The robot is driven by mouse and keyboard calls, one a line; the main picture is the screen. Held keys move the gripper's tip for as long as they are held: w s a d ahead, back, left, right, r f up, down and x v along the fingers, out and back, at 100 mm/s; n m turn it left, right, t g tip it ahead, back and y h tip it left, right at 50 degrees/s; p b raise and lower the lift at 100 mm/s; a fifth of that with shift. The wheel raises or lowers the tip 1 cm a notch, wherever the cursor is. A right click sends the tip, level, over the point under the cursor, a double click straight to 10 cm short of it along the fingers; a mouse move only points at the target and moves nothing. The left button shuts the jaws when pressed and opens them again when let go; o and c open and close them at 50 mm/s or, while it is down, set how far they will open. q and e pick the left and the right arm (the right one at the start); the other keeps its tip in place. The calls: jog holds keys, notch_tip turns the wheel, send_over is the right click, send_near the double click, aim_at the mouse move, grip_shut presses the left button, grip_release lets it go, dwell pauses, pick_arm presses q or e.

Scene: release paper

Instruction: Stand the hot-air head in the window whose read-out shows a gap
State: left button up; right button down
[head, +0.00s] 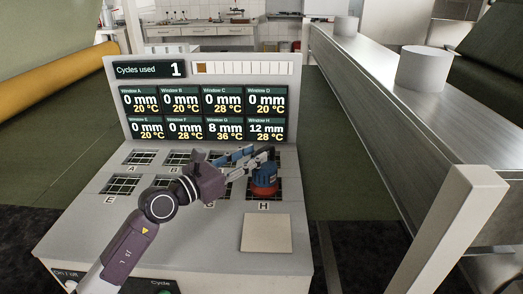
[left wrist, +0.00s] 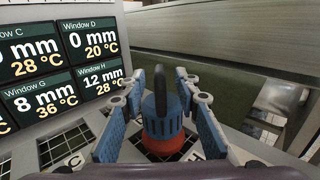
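The hot-air head (head: 264,184), with a blue body, red base and dark handle, stands upright at window H (head: 289,192). It also shows in the left wrist view (left wrist: 162,126). My left gripper (head: 255,157) is at its upper part. In the left wrist view its blue-padded fingers (left wrist: 160,100) stand on either side of the head, with gaps showing on both sides, so it is open. The read-out panel (head: 204,85) shows 12 mm, 28 °C for Window H and 8 mm, 36 °C for Window G. The others show 0 mm. My right gripper is out of view.
The read-out "Cycles used" (head: 150,70) shows 1. Grid windows A (head: 140,158) and E (head: 120,185) are empty; my arm hides parts of others. A bare beige square (head: 267,233) lies in front of H. A long metal beam (head: 385,90) runs along the right.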

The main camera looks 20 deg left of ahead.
pick_arm(q)
jog(key=shift+v, duration=1.35)
